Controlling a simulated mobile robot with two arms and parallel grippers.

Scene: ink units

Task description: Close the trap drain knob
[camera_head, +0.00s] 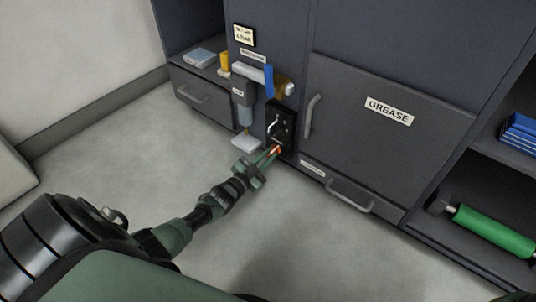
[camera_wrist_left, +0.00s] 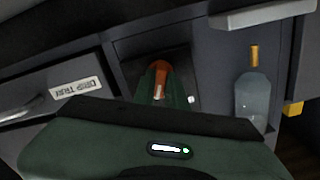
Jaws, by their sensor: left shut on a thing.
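The trap drain knob (camera_head: 276,149) is a small orange-red piece low on the cabinet front, by a black recessed panel (camera_head: 286,122). My left gripper (camera_head: 269,156) reaches it from the front left and is shut on it. In the left wrist view the orange knob (camera_wrist_left: 158,73) sits between the green fingers of the left gripper (camera_wrist_left: 161,88); the fingers hide its lower part. A grey-blue trap bowl (camera_head: 244,112) hangs left of the panel in the head view; it also shows in the left wrist view (camera_wrist_left: 252,100). My right gripper is not in view.
A white tray (camera_head: 249,144) lies below the bowl. A blue lever (camera_head: 268,81) and a brass fitting (camera_head: 286,88) are above. The grease door (camera_head: 383,112) has a handle near the panel. A drawer handle (camera_head: 349,195) juts out lower right. Open floor lies in front.

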